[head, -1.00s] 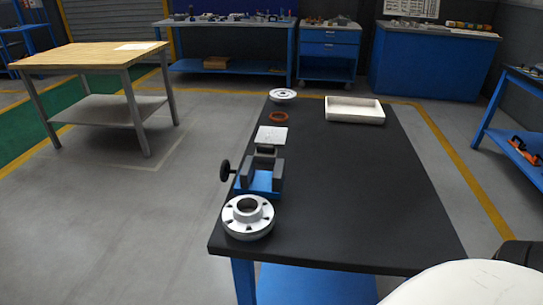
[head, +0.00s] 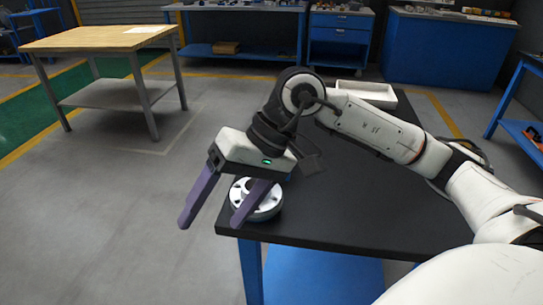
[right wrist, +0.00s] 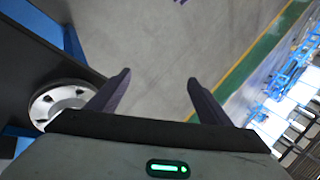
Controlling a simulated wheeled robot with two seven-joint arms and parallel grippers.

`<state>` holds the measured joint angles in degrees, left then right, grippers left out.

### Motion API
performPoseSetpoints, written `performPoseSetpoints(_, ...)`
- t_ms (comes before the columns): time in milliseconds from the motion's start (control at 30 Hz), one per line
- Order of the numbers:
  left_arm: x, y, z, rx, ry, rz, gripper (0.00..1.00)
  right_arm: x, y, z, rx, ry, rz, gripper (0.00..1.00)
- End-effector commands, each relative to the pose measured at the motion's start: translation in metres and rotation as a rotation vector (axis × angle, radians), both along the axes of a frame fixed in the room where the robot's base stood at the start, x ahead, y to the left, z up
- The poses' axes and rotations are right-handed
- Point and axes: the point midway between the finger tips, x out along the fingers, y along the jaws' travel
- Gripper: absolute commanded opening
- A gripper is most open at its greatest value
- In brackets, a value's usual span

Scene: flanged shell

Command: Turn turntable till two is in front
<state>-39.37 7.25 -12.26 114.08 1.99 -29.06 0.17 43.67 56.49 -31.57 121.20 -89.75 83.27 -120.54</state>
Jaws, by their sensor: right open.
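A silver flanged shell (head: 268,209), round with a raised hub and dark holes, sits at the near left corner of the black table. It also shows at the left of the right wrist view (right wrist: 48,103). Any turntable under it and any number on it cannot be made out. My right gripper (head: 212,223) is open and empty, its purple fingers pointing down. One finger overlaps the shell in the head view; the other is left of it, past the table edge. I cannot tell whether the finger touches the shell. My left gripper is not in view.
The black table (head: 380,200) is bare on its right side. A white tray (head: 366,91) lies at its far end. A wooden-topped table (head: 95,40) stands apart at the left.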

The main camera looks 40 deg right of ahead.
Motion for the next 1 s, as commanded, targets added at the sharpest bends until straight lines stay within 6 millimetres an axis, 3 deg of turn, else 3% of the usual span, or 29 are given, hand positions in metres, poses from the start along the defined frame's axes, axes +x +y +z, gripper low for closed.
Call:
performPoseSetpoints(33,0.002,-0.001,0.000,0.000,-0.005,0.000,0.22,0.010,-0.032,0.006,-0.144,-0.094,0.035,0.72)
performPoseSetpoints(100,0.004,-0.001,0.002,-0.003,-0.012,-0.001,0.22,0.019,-0.069,0.014,-0.310,-0.175,0.076,0.72)
performPoseSetpoints(200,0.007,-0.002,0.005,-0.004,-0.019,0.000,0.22,0.026,-0.108,0.027,-0.476,-0.238,0.109,0.72)
performPoseSetpoints(300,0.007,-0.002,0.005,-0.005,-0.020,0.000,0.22,0.028,-0.130,0.036,-0.566,-0.264,0.126,0.72)
performPoseSetpoints(467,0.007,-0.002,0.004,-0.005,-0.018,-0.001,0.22,0.032,-0.138,0.030,-0.605,-0.269,0.134,0.72)
performPoseSetpoints(1000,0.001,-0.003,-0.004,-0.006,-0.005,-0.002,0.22,0.063,-0.133,-0.047,-0.598,-0.268,0.133,0.72)
